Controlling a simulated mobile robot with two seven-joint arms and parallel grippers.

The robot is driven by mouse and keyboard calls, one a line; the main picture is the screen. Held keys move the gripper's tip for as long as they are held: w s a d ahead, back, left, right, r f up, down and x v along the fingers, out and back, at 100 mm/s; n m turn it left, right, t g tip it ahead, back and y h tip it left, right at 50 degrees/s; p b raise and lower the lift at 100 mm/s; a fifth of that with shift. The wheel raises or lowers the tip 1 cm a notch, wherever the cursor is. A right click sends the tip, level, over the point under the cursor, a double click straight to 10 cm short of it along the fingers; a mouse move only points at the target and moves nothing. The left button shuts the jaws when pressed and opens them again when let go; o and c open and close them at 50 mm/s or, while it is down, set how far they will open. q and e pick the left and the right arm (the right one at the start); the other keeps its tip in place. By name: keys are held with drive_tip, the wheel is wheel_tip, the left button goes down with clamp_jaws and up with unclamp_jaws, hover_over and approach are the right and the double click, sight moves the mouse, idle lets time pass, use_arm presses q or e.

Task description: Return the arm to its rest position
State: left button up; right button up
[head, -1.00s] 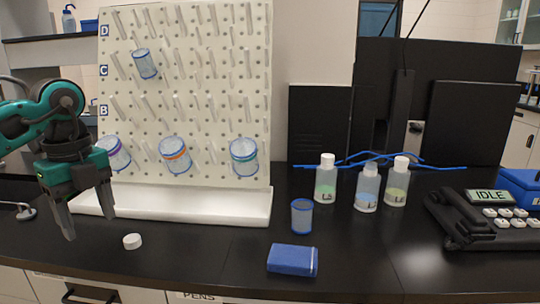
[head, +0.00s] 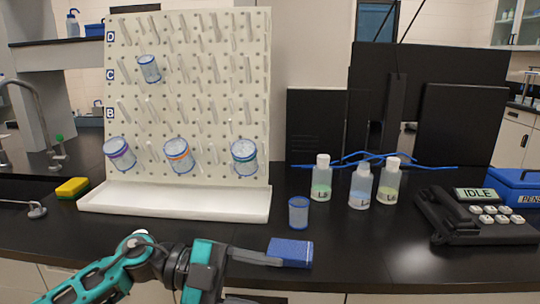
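My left arm comes in from the lower left, low over the front of the black bench. Its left gripper (head: 262,279) points right and looks open, with one grey finger seen clearly and the other only partly, at the bottom edge. The upper finger's tip is at the left side of the blue box (head: 292,252) in the picture. I cannot tell whether it touches the box. Nothing shows between the fingers. My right gripper is not in view.
A white pegboard (head: 190,100) holds several clear cups over a white tray (head: 175,201). A blue-rimmed cup (head: 298,213), three bottles (head: 361,187), a keypad device (head: 478,218) and a yellow sponge (head: 72,188) stand on the bench. The front right of the bench is clear.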

use_arm(q)
drive_tip(key=w+a+f+n+t+y+p, duration=0.1)
drive_tip(key=a+f+n+t+y, duration=0.35)
drive_tip(key=n+t, duration=0.6)
drive_tip(key=w+a+f+n+t+y+p, duration=0.1)
drive_tip(key=a+f+n+t+y, duration=0.25)
drive_tip(key=f+n+t, duration=0.45)
drive_tip(key=s+a+f+n+g+y, duration=0.2)
drive_tip(key=s+a+f+n+y, duration=0.1)
drive_tip(key=s+f, duration=0.3)
drive_tip(key=s+a+f+n+g+y, duration=0.3)
drive_tip(key=s+a+f+n, duration=0.2)
drive_tip(key=s+f, duration=0.2)
drive_tip(key=shift+s+f+g, duration=0.15)
drive_tip(key=shift+f+g, duration=0.2)
drive_tip(key=shift+f, duration=0.2)
